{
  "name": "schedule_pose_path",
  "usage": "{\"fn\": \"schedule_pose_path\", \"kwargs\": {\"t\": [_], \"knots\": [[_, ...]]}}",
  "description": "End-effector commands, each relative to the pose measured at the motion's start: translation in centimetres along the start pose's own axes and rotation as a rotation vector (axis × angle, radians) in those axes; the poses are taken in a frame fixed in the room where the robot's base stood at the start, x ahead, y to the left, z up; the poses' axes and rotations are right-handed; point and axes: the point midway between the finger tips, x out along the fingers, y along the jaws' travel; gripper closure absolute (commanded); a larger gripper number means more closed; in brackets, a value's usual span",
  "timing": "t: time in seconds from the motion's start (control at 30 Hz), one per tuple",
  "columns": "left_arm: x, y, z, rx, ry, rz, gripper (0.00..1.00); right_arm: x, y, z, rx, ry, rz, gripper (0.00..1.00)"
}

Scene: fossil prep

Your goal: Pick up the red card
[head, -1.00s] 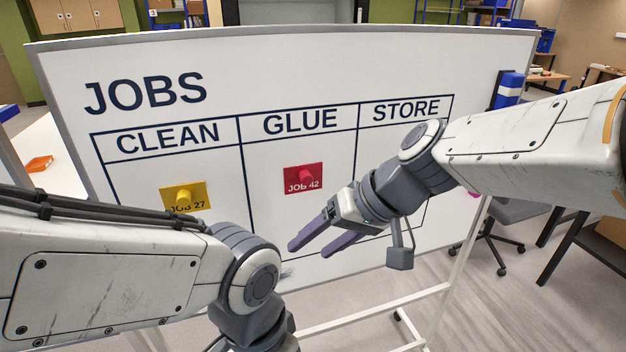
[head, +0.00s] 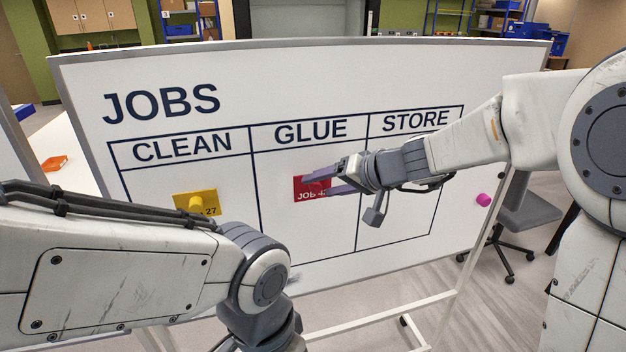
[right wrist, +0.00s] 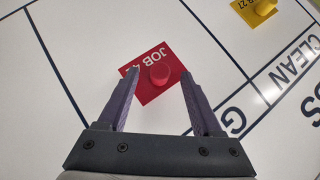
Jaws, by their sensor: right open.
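The red card (head: 304,194), marked JOB 42, is on the whiteboard in the GLUE column, partly hidden by my right gripper in the head view. In the right wrist view the red card (right wrist: 146,86) has a round red knob (right wrist: 159,74) on its face. My right gripper (head: 321,180) is open in front of it; in the right wrist view its fingers (right wrist: 157,88) lie either side of the knob, with clear space between them and it. My left arm shows at lower left, but its gripper's fingers are not in view.
The whiteboard (head: 90,80) has CLEAN, GLUE and STORE columns. A yellow card (head: 183,202) is in the CLEAN column, and the STORE column looks empty where visible. A magenta knob (head: 484,199) sits near the board's right edge. A chair (head: 528,212) stands behind at right.

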Motion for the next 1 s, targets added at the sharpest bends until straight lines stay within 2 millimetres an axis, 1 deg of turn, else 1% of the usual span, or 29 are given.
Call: {"fn": "schedule_pose_path", "kwargs": {"t": [0.03, 0.13, 0.37, 0.47, 0.5, 0.53, 0.57, 0.87, 1.0], "knots": [[-0.26, 0.02, 0.0, 0.0, 0.0, 0.0, 0.5, 0.68, -0.1, 0.04, 0.001, -0.003, -0.001, 0.33], [-0.34, 0.02, 0.0, 0.0, 0.0, 0.0, 0.5, 1.38, -0.02, 0.01, 0.0, 0.0, 0.0, 0.33], [-0.27, 0.02, 0.01, 0.0, -0.001, 0.0, 0.5, 1.52, 0.03, 0.03, -0.001, 0.001, 0.0, 0.33], [-0.27, 0.02, 0.01, 0.0, -0.001, 0.0, 0.5, 1.51, 0.02, 0.03, -0.001, 0.001, 0.0, 0.68], [-0.27, 0.02, 0.01, 0.0, -0.001, 0.0, 0.5, 1.51, 0.02, 0.03, -0.001, 0.001, 0.0, 0.83], [-0.27, 0.02, 0.01, 0.0, -0.001, 0.0, 0.5, 1.51, 0.02, 0.03, -0.001, 0.001, 0.0, 0.94], [-0.27, 0.02, 0.01, 0.0, -0.001, 0.0, 0.5, 1.5, 0.02, 0.03, -0.001, 0.001, 0.0, 1.0], [-0.26, 0.02, 0.01, 0.0, -0.001, 0.0, 0.5, 1.45, -0.02, 0.01, -0.001, 0.001, 0.0, 1.0], [-0.15, 0.01, 0.01, 0.0, -0.001, 0.0, 0.5, 1.2, -0.47, -0.2, -0.004, 0.002, -0.003, 1.0]]}}
